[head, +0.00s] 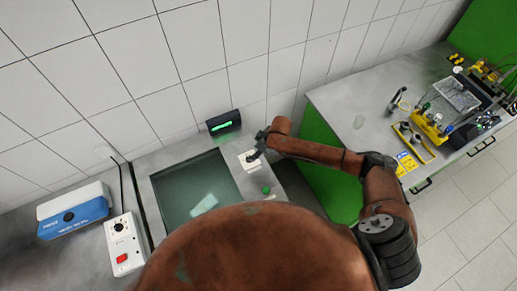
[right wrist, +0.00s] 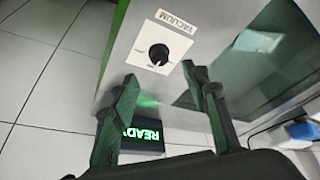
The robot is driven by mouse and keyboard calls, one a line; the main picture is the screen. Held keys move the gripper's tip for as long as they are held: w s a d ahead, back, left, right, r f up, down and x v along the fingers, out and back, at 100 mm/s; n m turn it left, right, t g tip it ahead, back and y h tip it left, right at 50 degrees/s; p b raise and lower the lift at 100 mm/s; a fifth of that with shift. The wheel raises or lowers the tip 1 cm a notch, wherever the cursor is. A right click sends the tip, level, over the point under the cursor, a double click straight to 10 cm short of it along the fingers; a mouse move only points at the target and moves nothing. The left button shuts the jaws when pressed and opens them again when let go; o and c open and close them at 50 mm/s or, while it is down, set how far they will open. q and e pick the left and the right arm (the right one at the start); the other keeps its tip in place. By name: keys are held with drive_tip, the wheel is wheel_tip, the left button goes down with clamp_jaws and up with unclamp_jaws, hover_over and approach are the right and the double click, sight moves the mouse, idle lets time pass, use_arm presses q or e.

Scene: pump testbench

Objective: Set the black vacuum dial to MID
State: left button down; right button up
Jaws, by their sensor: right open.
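The black vacuum dial (right wrist: 158,54) is a round knob on a white plate, with a VACUUM label (right wrist: 175,20) beside it in the right wrist view. The dial's small markings are too blurred to read, so I cannot tell its setting. My right gripper (right wrist: 160,78) is open and empty, its fingertips pointing toward the dial with a gap to it in the picture. In the head view, my right gripper (head: 261,142) is over the white dial plate (head: 249,163) and hides part of it. My left gripper is not in view.
A display (right wrist: 140,137) reading READY stands by the wall. A glass-topped recess (head: 190,185) lies left of the dial plate, and a green button (head: 267,190) sits near it. A white box with a red switch (head: 122,258) is farther left. A cluttered bench (head: 350,110) stands right.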

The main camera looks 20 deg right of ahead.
drive_tip(key=shift+v, duration=2.05)
drive_tip(key=shift+a, duration=0.1)
